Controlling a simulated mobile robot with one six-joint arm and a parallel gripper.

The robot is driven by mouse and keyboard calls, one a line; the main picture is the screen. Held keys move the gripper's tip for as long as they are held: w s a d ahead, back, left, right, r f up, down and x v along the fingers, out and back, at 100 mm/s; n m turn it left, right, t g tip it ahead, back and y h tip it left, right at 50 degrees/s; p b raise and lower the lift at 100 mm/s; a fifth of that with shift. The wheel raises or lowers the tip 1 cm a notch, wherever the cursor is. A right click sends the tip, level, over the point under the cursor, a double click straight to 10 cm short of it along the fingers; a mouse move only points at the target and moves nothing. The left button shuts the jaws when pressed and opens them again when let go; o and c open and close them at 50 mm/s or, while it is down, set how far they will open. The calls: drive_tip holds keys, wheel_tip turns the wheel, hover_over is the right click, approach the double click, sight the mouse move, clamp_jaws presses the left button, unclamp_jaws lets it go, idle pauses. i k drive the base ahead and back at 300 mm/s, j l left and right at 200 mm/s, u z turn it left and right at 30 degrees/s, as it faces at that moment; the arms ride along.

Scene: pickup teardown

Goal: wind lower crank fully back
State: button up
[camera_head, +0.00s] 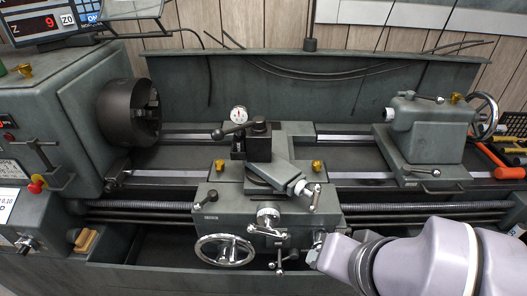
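A grey lathe carriage stands mid-picture. On its front is the lower crank (268,218), a shiny metal hub with an arm slanting down to the right. A second crank (303,189) sits above it at the end of the angled top slide. My arm enters from the lower right, and my gripper (316,252) is at the right edge of the carriage apron, right of and below the lower crank. The gripper looks apart from the crank. Its fingers are small and partly hidden by my wrist, so I cannot tell whether they are open or shut.
A chrome handwheel (225,250) and small levers (281,260) are on the apron beside the gripper. The chuck (130,112) is at left, the tailstock (430,130) at right. Orange-handled tools (508,173) lie at far right. Long horizontal rods run below the bed.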

sight(268, 218)
drive_tip(key=k+j, duration=0.1)
drive_tip(key=j, duration=0.3)
drive_tip(key=k+j, duration=0.1)
drive_tip(key=j, duration=0.3)
drive_tip(key=k+j, duration=0.1)
drive_tip(key=j, duration=0.7)
drive_tip(key=k+z, duration=0.05)
